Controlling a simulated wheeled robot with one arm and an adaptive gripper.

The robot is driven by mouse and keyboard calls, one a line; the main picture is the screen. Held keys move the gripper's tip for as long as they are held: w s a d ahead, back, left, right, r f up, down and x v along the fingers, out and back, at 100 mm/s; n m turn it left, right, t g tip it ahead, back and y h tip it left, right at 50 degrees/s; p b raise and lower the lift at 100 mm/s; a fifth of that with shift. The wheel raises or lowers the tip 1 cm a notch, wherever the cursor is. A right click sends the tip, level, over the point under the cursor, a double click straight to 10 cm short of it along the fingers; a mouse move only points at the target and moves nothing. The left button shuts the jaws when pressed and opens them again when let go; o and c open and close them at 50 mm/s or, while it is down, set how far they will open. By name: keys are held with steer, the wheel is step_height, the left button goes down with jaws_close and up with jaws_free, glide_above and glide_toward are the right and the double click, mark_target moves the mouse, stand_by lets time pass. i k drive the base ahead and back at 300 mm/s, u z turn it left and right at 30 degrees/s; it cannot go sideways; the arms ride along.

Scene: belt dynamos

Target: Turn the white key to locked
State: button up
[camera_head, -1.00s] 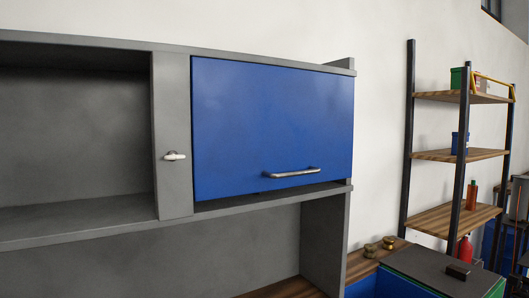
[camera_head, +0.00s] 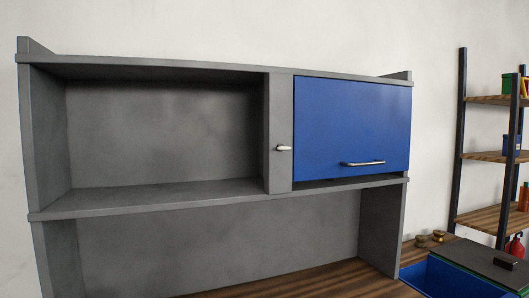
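The white key (camera_head: 284,148) sits on the grey upright panel between the open compartment and the blue door. It is small and lies about horizontal. The blue door (camera_head: 350,120) hangs in the right part of the grey cabinet (camera_head: 160,203), with a metal bar handle (camera_head: 363,163) near its lower edge. A dark gap shows under the door's lower edge. My gripper is not in view, so its place relative to the key cannot be told.
The open compartment (camera_head: 160,130) left of the key is empty. A wooden worktop (camera_head: 320,281) runs below the cabinet. At the right are a shelf rack (camera_head: 462,140), a blue bin (camera_head: 450,279), a dark block (camera_head: 506,262) and small brass items (camera_head: 430,239).

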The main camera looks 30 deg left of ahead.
mark_target(280, 147)
steer(key=z, duration=0.05)
steer(key=k, duration=0.15)
steer(key=u, duration=1.95)
steer(key=i, duration=0.35)
